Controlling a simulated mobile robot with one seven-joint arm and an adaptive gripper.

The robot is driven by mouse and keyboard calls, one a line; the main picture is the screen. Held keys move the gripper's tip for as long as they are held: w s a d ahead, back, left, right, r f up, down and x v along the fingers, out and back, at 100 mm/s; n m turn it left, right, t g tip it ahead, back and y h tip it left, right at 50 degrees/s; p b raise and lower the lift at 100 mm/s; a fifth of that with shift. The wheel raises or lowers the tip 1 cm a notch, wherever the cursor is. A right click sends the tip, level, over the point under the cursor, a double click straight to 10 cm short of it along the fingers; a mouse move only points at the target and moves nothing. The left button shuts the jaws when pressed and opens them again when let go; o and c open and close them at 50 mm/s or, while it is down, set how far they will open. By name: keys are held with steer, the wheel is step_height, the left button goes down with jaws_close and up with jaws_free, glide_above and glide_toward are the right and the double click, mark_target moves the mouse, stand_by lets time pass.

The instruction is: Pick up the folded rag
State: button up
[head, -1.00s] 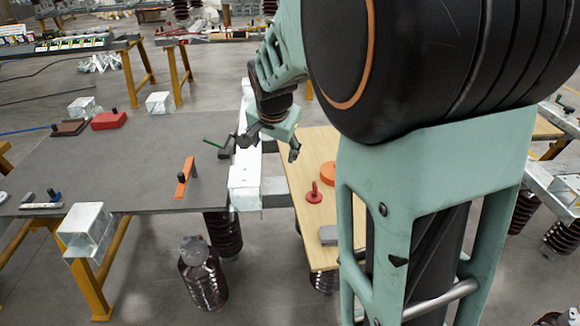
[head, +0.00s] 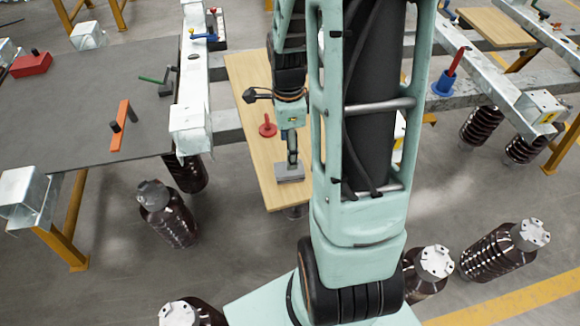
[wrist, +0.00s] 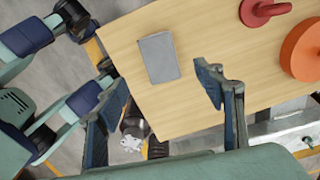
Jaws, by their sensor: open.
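The folded rag (head: 289,178) is a small flat grey rectangle lying on the light wooden board near its front end. In the wrist view the rag (wrist: 158,57) lies flat, slightly turned, beyond the gap between my fingertips. My gripper (wrist: 157,80) is open and empty, with one finger on each side of the picture. In the head view my gripper (head: 292,152) points down just above or behind the rag and overlaps it in the picture. I cannot tell the exact height between them.
On the same board are a red handled piece (head: 267,126) and an orange disc (wrist: 302,48), to the right of the rag in the wrist view. A metal beam (head: 191,130) runs left of the board. A dark table (head: 80,135) holds an orange bar (head: 121,125).

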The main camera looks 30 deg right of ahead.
mark_target(289, 172)
step_height(289, 172, down, 10)
steer(key=shift+r+b, duration=0.25)
steer(key=shift+b, duration=0.1)
steer(key=c, duration=1.1)
steer(key=shift+c, duration=0.2)
steer(key=shift+d+r, duration=0.1)
steer(key=shift+r, duration=0.05)
